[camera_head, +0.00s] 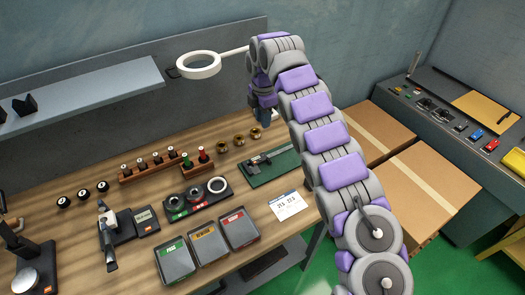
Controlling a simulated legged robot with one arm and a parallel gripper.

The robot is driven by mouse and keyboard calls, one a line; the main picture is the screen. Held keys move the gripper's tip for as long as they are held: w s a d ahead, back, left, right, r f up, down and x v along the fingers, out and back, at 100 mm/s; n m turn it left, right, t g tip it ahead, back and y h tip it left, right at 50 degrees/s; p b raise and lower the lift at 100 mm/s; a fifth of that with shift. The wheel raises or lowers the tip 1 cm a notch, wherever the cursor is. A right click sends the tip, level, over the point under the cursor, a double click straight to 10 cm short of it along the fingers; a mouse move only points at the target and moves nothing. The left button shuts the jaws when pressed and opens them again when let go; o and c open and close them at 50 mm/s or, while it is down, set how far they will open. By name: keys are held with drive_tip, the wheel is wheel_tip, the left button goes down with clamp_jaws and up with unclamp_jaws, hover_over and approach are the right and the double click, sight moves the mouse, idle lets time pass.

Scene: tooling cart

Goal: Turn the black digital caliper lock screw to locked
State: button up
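A dark digital caliper (265,160) lies on a green mat (288,166) near the right end of the wooden bench. Its lock screw is too small to make out, so I cannot tell how it is turned. My gripper (263,118) hangs from the end of my arm, pointing down, above the back part of the bench. It appears above and behind the caliper, apart from it. The fingertips are small and partly dark, so their opening is unclear.
A white ring lamp (198,65) on an arm stands left of my gripper. Brass rings (239,140), a black ring-gauge holder (187,210) and a paper card (287,205) surround the mat. Three trays (208,258) sit in front. Cardboard boxes (430,185) stand right of the bench.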

sight(261, 155)
wheel_tip(261, 155, down, 14)
drive_tip(key=b, duration=0.3)
drive_tip(key=shift+a+r, duration=0.1)
drive_tip(key=shift+r, duration=0.05)
drive_tip(key=shift+d+f, duration=0.2)
drive_tip(key=shift+f, duration=0.45)
drive_tip(key=shift+a, duration=0.25)
drive_tip(key=shift+a, duration=0.1)
drive_tip(key=shift+c, duration=0.6)
drive_tip(key=shift+d, duration=0.25)
clamp_jaws()
